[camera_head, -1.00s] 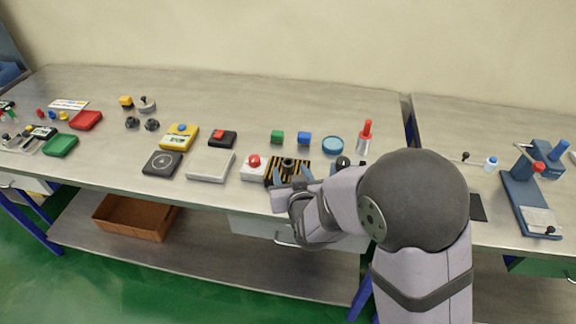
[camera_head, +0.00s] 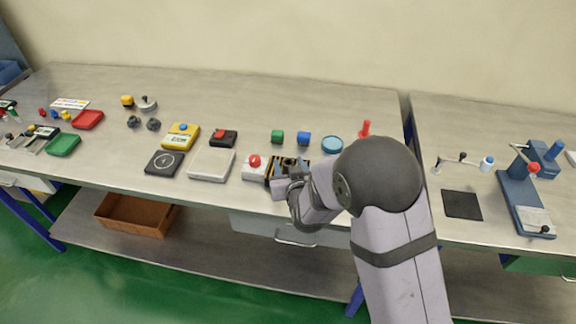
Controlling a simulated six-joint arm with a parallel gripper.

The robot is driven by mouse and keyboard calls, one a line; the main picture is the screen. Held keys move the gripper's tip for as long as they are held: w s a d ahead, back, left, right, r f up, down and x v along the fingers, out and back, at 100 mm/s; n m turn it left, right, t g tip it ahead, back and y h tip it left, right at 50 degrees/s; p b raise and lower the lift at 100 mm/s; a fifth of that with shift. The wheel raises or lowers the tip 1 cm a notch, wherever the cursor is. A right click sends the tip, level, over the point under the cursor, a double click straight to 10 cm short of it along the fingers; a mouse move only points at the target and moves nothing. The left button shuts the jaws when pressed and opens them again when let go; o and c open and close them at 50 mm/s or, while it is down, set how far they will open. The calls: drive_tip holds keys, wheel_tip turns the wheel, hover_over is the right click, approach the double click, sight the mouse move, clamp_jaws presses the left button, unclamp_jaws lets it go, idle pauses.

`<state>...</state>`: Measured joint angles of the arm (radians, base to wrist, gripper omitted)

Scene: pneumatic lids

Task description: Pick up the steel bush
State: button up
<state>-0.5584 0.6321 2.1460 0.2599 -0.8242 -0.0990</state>
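My gripper (camera_head: 292,178) points down at the black and yellow striped block (camera_head: 274,170) near the front edge of the left bench. A small dark cylindrical part (camera_head: 289,162) shows at the block, right by the fingers. It may be the steel bush, but it is too small and too covered to be sure. My gripper and wrist hide much of the block. I cannot tell whether the fingers touch or hold the part.
A white box with a red button (camera_head: 253,168) stands close left of the block. The bench's back strip is clear.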

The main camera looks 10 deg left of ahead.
drive_tip(key=c, duration=0.9)
clamp_jaws()
drive_tip(key=shift+r, duration=0.15)
wheel_tip(320, 180, up, 10)
drive_tip(key=b, duration=0.1)
